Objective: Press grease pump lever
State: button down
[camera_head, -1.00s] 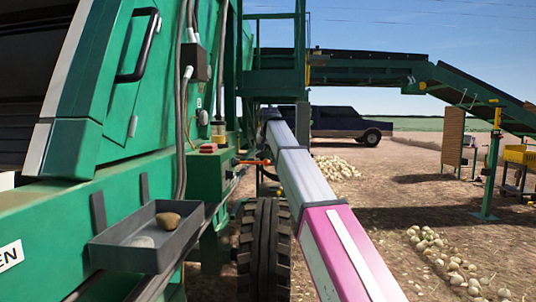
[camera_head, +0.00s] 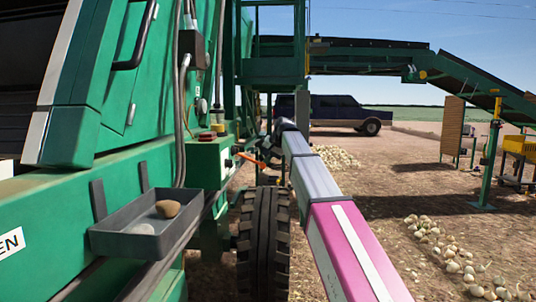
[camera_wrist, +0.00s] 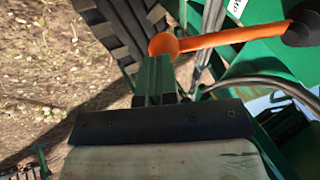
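The orange grease pump lever (camera_head: 247,160) sticks out to the right from a green box (camera_head: 208,160) on the machine's side. In the wrist view the lever (camera_wrist: 225,39) runs from a dark pivot (camera_wrist: 301,28) at the upper right to a round orange knob (camera_wrist: 163,44). My gripper (camera_wrist: 155,60) has its narrow fingers side by side with no clear gap, apparently shut with nothing between them. The fingertips are just by the knob; I cannot tell if they touch it. In the head view my gripper (camera_head: 270,152) is small and dark beside the lever's end.
A grey tray (camera_head: 112,245) with two stones is fixed to the machine's left side. A big black tyre (camera_head: 264,245) stands below the lever. Hoses run up the green machine.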

jog(key=shift+a+f, duration=0.1)
jog(key=shift+f, duration=0.75)
jog(key=d+v, duration=0.1)
jog(key=v, duration=1.3)
jog(key=shift+w+d, duration=0.3)
jog(key=shift+w, duration=0.05)
jog(key=shift+f, duration=0.1)
dwell(0.4)
jog(key=a+r+n+h, duration=0.1)
jog(key=a+r+h, duration=0.3)
jog(key=r, duration=0.6)
jog(key=shift+a+r, duration=0.3)
jog(key=shift+a, duration=0.85)
jog(key=shift+f, duration=0.1)
